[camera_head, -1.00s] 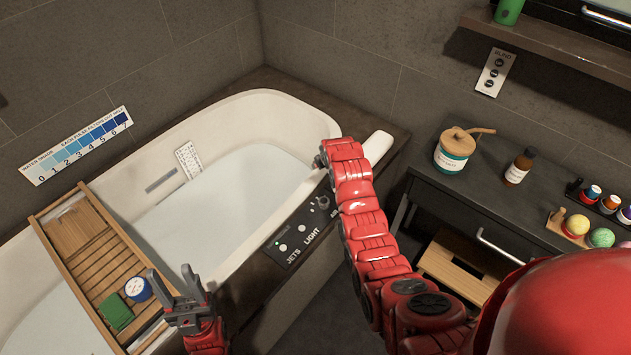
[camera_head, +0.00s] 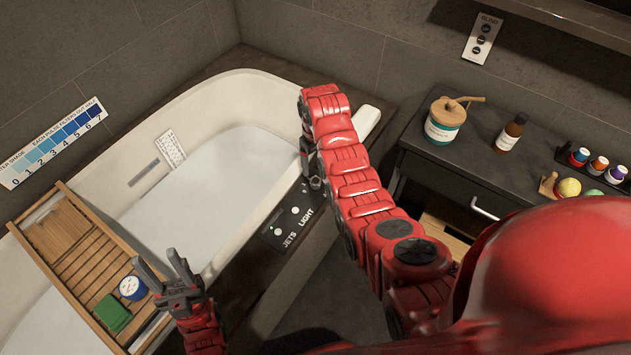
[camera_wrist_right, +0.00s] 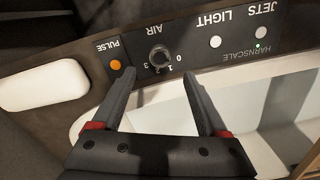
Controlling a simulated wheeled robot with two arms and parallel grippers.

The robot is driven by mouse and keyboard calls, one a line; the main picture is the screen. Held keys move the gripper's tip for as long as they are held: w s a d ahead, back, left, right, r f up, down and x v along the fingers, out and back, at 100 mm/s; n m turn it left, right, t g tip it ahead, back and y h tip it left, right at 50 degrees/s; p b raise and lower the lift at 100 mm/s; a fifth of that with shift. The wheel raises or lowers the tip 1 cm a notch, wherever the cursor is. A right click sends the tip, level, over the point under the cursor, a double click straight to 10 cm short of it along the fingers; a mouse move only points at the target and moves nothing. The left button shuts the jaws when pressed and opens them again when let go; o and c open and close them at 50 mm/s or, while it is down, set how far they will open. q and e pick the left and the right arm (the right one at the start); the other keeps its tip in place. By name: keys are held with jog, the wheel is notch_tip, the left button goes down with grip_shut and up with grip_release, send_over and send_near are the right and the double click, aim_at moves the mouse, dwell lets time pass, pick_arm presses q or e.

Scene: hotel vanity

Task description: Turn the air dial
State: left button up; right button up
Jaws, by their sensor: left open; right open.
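The air dial (camera_wrist_right: 159,57) is a round dark knob on the tub's control panel, marked AIR with numbers around it, upside down in the right wrist view. My right gripper (camera_wrist_right: 158,80) is open, its fingertips either side of the dial and just short of it in that view; contact cannot be told. In the head view the dial (camera_head: 316,183) shows partly beside my right gripper (camera_head: 307,160), which the red arm mostly hides. My left gripper (camera_head: 160,263) is open and empty in front of the tub tray.
The panel also has an orange PULSE button (camera_wrist_right: 115,65), a LIGHT button (camera_wrist_right: 215,42) and a JETS button. The bathtub (camera_head: 225,95) holds water, with a wooden tray (camera_head: 70,255) across it. A dark cabinet (camera_head: 450,165) with jars stands at the right.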

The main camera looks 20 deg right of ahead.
aim_at(316, 180)
notch_tip(316, 180, down, 8)
jog(key=shift+r, duration=0.1)
dwell(0.4)
grip_shut()
dwell(0.3)
